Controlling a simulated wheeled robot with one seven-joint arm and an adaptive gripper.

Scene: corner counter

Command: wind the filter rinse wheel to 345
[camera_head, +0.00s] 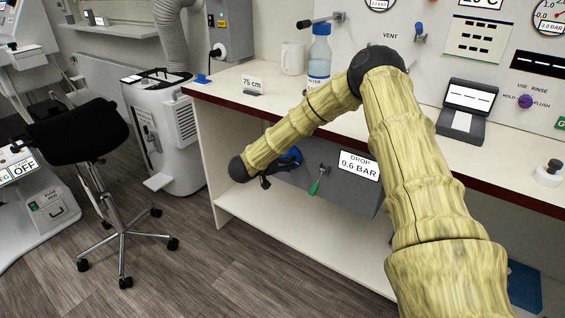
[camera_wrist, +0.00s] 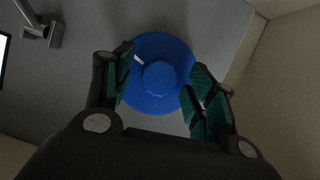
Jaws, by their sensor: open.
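The blue round wheel (camera_wrist: 160,76) is on a grey panel in the wrist view, with a raised round hub and a short white mark at its upper left. No numbers show around it. In the head view the blue wheel (camera_head: 291,157) is partly hidden by my gripper, on the front of the grey box (camera_head: 368,199) under the counter. My gripper (camera_wrist: 161,80) is open, with green-padded fingers to the left and right of the wheel, overlapping its edges in the picture. I cannot tell whether they touch it. My gripper (camera_head: 270,170) is dark and small in the head view.
A green-handled lever (camera_head: 319,181) and a display (camera_head: 359,164) reading DROP 0.6 BAR are right of the wheel on the box. The counter edge (camera_head: 270,112) runs above. A pale side wall (camera_wrist: 287,85) stands right of the wheel. The shelf (camera_head: 290,235) below is largely clear.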

